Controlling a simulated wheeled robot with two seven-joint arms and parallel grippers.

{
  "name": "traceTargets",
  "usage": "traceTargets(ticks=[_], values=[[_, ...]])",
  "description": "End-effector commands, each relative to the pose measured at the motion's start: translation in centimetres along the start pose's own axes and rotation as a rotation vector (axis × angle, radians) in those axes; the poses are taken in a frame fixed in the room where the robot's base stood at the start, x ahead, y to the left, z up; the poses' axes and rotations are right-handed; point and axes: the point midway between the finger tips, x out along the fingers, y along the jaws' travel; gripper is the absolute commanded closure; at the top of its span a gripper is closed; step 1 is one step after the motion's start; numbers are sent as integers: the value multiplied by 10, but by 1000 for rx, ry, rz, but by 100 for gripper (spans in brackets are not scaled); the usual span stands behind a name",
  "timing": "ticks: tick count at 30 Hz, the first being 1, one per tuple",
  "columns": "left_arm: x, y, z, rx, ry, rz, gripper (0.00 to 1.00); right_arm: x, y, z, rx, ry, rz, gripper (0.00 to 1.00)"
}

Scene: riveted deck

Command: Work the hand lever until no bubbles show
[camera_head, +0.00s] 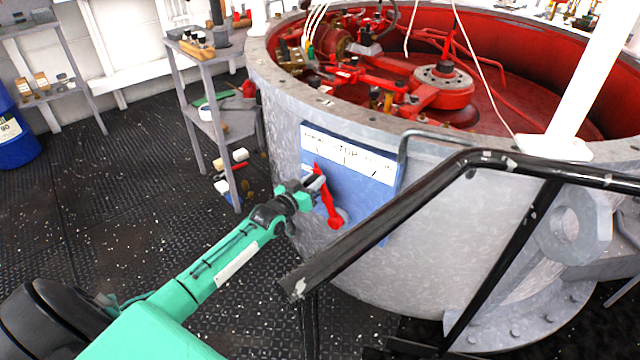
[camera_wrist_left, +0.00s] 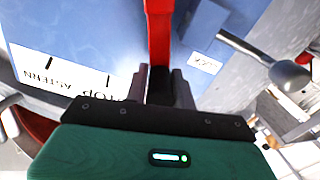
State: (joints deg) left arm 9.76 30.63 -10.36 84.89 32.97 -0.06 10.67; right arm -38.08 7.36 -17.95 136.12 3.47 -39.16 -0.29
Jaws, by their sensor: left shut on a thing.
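The red hand lever (camera_head: 330,208) sits on a blue panel (camera_head: 372,194) on the side of a big grey round housing. It tilts up and left from its lower end. My left gripper (camera_head: 313,184) is shut on the lever's upper part. In the left wrist view the red lever (camera_wrist_left: 160,35) runs down between the fingers (camera_wrist_left: 160,85). A white label strip (camera_head: 350,152) above the lever has tick marks; "STOP" and "ASTERN" can be partly read in the left wrist view. I can make out no bubbles in either view. My right gripper is out of view.
A black handrail (camera_head: 400,205) crosses in front of the housing, close to the right of my left arm. The open housing (camera_head: 275,85) holds red machinery (camera_head: 440,85). A grey shelf (camera_head: 205,50) stands left of it. The dark floor (camera_head: 110,190) at left is mostly clear.

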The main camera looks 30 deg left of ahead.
Motion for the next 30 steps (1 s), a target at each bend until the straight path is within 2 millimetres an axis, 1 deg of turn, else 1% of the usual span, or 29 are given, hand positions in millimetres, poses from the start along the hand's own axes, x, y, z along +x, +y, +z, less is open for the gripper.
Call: traceTargets(ticks=[1, 6, 7, 9, 20, 23, 25, 30], values=[[0, -5, -2, 9, 1, -7, 100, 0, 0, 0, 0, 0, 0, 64], [0, -5, -2, 11, 2, -7, 100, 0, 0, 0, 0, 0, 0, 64], [0, -5, -2, 11, 1, -7, 69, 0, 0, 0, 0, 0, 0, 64], [0, -4, -2, 10, 1, -6, 55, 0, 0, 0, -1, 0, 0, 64], [-3, -1, -1, 6, 0, -2, 54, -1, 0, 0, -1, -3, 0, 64], [-10, -1, 0, 5, -1, -2, 54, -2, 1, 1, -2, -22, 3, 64], [-19, -1, -1, 5, -1, -2, 54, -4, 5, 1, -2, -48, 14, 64], [-46, -1, -1, 4, -2, -3, 54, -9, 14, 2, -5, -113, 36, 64]])
